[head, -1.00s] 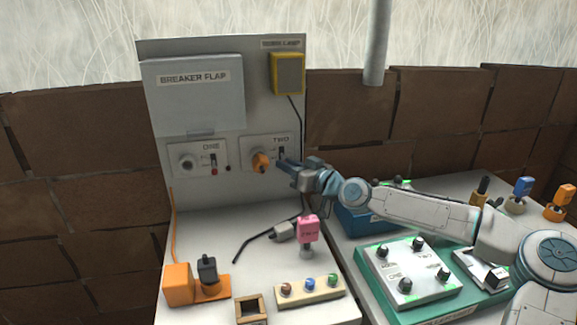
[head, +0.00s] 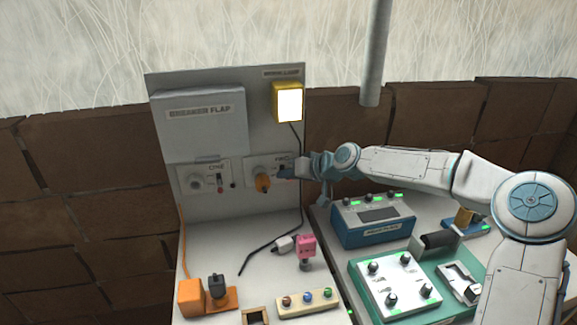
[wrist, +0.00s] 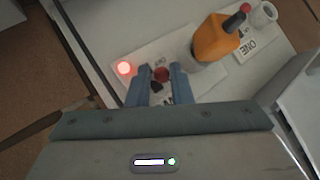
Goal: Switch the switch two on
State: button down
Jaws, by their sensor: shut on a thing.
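The panel marked TWO (head: 282,160) is on the grey upright board, and it holds an orange plug (head: 263,184). The plug also shows in the wrist view (wrist: 213,38). My gripper (head: 284,174) is at the right side of this panel. In the wrist view my gripper (wrist: 163,75) has its fingers shut on the red-tipped lever of switch two (wrist: 161,75). The fingers hide part of the lever in the head view. A small red light (wrist: 124,68) glows beside the switch. The yellow-framed lamp (head: 289,103) above is lit white.
The breaker flap (head: 203,128) is closed above panel ONE (head: 207,178). A pink plug (head: 306,247), an orange block (head: 190,298) and a strip with coloured knobs (head: 308,303) stand on the table. A blue box (head: 372,226) is below my arm.

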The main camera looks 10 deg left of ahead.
jog(key=shift+w+a+r+m+g+h+p, duration=0.15)
jog(key=shift+r+g+h+p, duration=0.2)
jog(key=shift+p, duration=0.35)
jog(key=shift+s+a+r+m+g+h+p, duration=0.1)
jog(key=shift+r+m+g+h+p, duration=0.1)
jog(key=shift+g+p, duration=0.4)
jog(key=shift+d, duration=0.1)
jog(key=c, duration=1.3)
grip_release()
jog(key=shift+w, duration=0.1)
jog(key=b+v, duration=0.2)
jog(key=v, duration=1.1)
jog(key=shift+d+r, duration=0.2)
jog(key=shift+r, duration=0.1)
jog(key=shift+s+f, duration=0.1)
jog(key=shift+s, duration=0.15)
